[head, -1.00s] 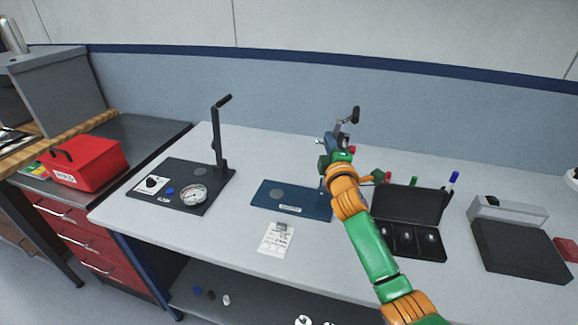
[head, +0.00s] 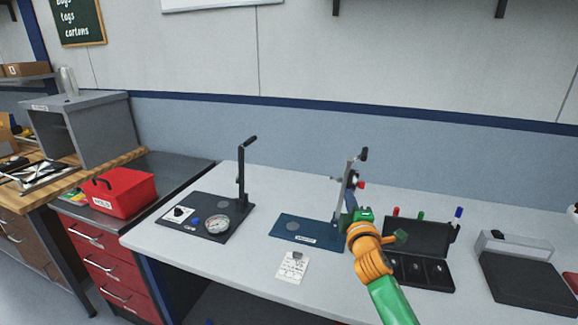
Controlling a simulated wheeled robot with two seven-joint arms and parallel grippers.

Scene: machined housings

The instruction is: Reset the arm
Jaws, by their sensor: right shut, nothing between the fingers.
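A blue-based fixture (head: 283,232) stands mid-table. Its grey upright (head: 346,178) rises at the base's right end and carries a lever with a black knob (head: 364,154) at the top. A red knob shows beside the upright. My right gripper (head: 351,200) is shut and empty, by the lower part of the upright. My green and orange wrist hides the base's right end. I cannot tell whether the fingers touch the fixture. A second fixture (head: 190,235) with a black base, upright arm (head: 241,180) and round dial (head: 217,224) stands to the left. My left gripper is not in view.
A white tag (head: 292,267) lies in front of the blue base. Right of my wrist are an open black case (head: 447,236), several coloured markers and a dark grey box-like device (head: 528,279). A red box (head: 125,196) sits on the left cabinet. The table's left front is clear.

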